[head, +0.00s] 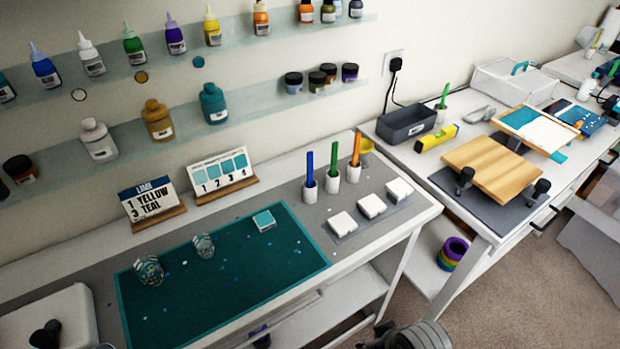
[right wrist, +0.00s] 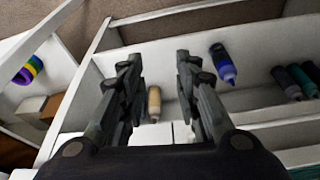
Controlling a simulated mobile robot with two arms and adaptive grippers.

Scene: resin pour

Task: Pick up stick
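Three sticks stand upright in separate white cups at the back right of the near table: a blue stick (head: 310,161), a green stick (head: 334,157) and an orange stick (head: 355,151). Another green stick (head: 444,94) stands in a cup on the far right table. My right gripper (right wrist: 157,60) is open and empty in the right wrist view, its two fingers well apart. It points down toward shelving with bottles, and no stick shows there. Part of my right arm shows at the bottom of the head view.
A teal mat (head: 220,290) bears two clear cups (head: 149,270) and a small teal-topped tile (head: 264,220). White blocks (head: 371,206) sit in front of the sticks. Two cards (head: 152,199) stand behind the mat. Wall shelves hold bottles. A shelf bottle (right wrist: 154,104) shows below the right gripper.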

